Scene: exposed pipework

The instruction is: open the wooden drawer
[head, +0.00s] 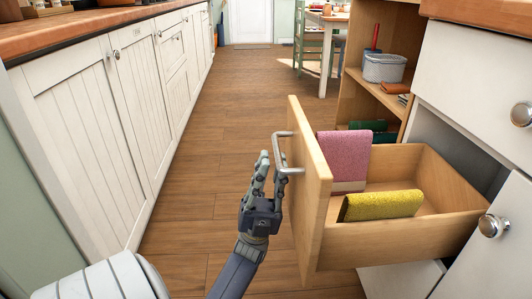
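The wooden drawer (400,240) is in the right half of the head view and stands well out of its white cabinet. Its front panel (309,185) faces left and carries a metal bar handle (278,148). A pink cloth (342,158) and a yellow-green cloth (380,205) hang over or lie in the drawer. My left gripper (270,168) points up at the lower end of the handle, touching or nearly touching it. Whether its fingers close around the bar is unclear. My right gripper is not in view.
White cupboards (90,120) under a wooden worktop line the left side. A wooden floor aisle (205,150) runs clear toward a far white door (250,20). Open shelves (375,90) with a basket (384,67) stand behind the drawer. A table stands farther back.

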